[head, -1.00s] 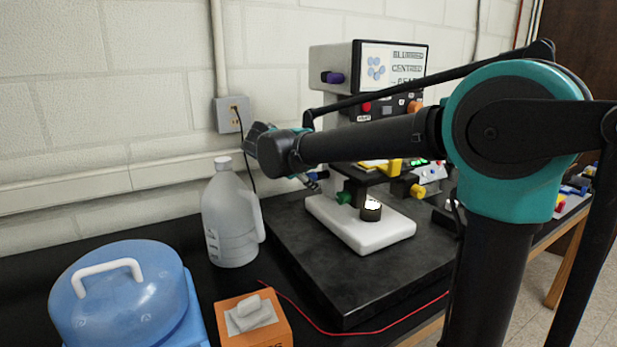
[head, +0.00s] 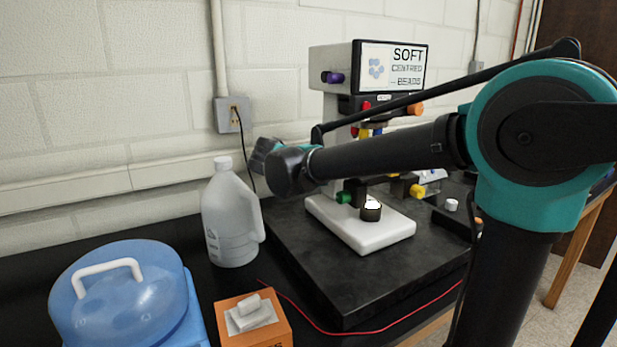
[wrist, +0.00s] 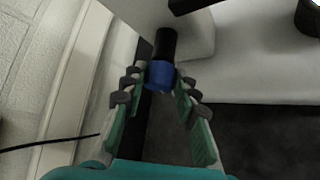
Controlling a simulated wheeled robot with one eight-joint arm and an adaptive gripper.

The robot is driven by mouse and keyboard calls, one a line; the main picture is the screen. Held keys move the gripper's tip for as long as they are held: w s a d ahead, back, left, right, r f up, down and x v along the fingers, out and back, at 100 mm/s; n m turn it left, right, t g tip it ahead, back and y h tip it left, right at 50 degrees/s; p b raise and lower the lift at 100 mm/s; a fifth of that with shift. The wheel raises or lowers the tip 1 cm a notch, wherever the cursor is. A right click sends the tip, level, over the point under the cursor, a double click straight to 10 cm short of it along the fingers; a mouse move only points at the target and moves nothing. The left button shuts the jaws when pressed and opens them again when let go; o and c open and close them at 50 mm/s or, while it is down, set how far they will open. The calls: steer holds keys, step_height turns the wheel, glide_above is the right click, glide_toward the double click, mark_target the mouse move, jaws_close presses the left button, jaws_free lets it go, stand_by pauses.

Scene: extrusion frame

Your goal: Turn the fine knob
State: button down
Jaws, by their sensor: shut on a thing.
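In the wrist view my gripper (wrist: 160,76) has its padded fingers closed on either side of a blue knob (wrist: 160,75). The knob sits on the end of a black shaft from the white microscope body; no label on it is readable. In the head view my arm hides the gripper and this knob.
A grey jug (head: 230,220) stands left of the dark slab (head: 300,270). A blue domed container (head: 120,300) and an orange tissue box (head: 255,325) are at the front left. A red wire runs along the front, and a black cable hangs from the wall outlet (head: 232,113).

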steer(key=shift+s+f+m+t+y, duration=0.1)
steer(key=shift+m+t+y, duration=0.3)
steer(key=shift+m+t, duration=0.5)
steer(key=c, duration=1.2)
jaws_free()
steer(key=v, duration=1.2)
steer(key=shift+s+d+f, duration=0.1)
steer(key=shift+f, duration=0.1)
